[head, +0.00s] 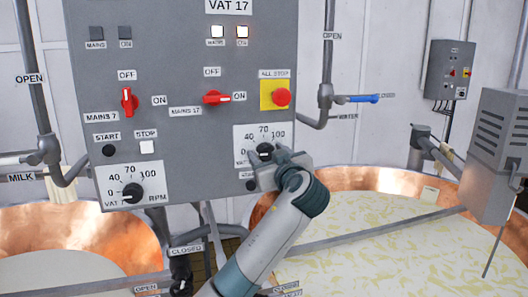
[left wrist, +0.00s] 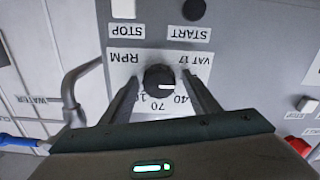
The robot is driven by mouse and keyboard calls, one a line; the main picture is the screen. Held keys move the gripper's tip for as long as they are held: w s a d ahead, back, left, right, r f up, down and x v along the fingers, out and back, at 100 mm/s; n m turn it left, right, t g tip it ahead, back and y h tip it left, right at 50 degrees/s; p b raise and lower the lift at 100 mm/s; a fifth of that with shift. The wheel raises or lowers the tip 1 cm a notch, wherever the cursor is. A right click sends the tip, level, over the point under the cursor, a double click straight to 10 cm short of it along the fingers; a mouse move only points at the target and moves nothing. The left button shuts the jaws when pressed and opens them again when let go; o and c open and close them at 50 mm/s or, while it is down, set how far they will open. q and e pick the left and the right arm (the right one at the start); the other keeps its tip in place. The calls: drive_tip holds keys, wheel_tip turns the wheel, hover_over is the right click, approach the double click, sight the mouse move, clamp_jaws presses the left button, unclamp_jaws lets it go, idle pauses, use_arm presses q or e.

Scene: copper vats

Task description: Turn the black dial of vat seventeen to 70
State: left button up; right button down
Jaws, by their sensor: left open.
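The black dial of vat seventeen (head: 264,149) sits on a white scale plate (head: 243,134) at the lower right of the grey panel. The scale shows 40, 70 and 100. My left gripper (head: 268,158) is in front of the dial and hides the plate's lower part in the head view. Its open fingers (left wrist: 160,88) stand either side of the dial; I cannot tell whether they touch it. My right gripper is not in view.
A second black dial (head: 133,192) is at the panel's lower left. Above vat seventeen's dial are a red emergency button (head: 281,97) and a red switch (head: 216,98). A pipe with a blue handle (head: 362,98) is to the right. Copper vats (head: 85,235) lie below.

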use_arm(q)
drive_tip(key=shift+s+d, duration=0.1)
drive_tip(key=shift+s, duration=0.05)
drive_tip(key=shift+c, duration=1.1)
drive_tip(key=c, duration=0.8)
